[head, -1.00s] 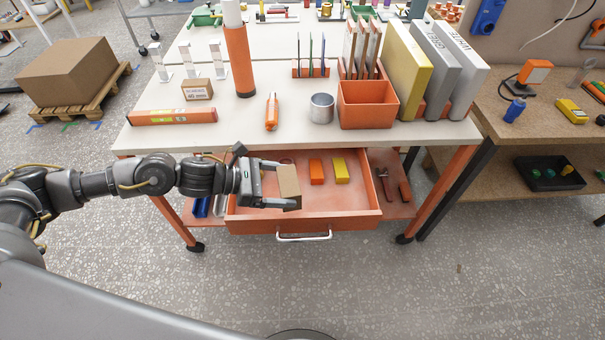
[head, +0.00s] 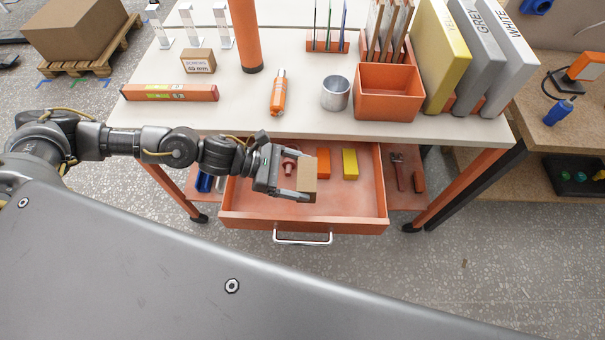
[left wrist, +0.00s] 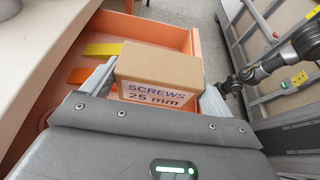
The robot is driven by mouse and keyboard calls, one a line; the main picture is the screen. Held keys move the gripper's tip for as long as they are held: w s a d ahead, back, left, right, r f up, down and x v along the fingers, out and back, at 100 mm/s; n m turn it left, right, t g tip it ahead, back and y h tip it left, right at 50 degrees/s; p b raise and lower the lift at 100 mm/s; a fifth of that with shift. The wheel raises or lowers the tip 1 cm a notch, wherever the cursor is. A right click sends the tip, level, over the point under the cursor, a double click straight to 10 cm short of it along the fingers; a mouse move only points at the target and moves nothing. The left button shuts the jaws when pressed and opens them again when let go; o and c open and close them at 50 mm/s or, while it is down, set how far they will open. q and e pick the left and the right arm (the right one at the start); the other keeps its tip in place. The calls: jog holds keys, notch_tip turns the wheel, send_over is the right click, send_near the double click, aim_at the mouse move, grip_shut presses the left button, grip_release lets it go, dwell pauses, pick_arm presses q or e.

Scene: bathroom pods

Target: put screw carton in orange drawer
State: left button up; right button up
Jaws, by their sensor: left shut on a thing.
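My left gripper (head: 296,184) is shut on a small brown carton (head: 308,178). In the left wrist view the carton (left wrist: 160,75) reads "SCREWS 25 mm" and sits between the two fingers. The orange drawer (head: 270,221) is pulled open under the workbench, with a metal handle at its front. The carton is held over the drawer. From these views I cannot tell how far above the drawer floor it is. My right gripper is not in view.
The drawer holds an orange block (head: 323,162), a yellow block (head: 350,163) and a reddish item (head: 289,164). On the bench stand another carton (head: 198,62) marked "SCREWS 40 mm", a metal cup (head: 335,93) and an orange bin (head: 388,95). The drawer's right part is clear.

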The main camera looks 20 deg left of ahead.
pick_arm(q)
notch_tip(320, 180, down, 3)
jog(key=shift+w+r, duration=0.1)
jog(key=shift+w+f, duration=0.1)
jog(key=shift+f, duration=0.45)
notch_tip(320, 180, down, 3)
jog(key=shift+f+p, duration=0.2)
jog(key=shift+p, duration=0.3)
jog(key=shift+f, duration=0.2)
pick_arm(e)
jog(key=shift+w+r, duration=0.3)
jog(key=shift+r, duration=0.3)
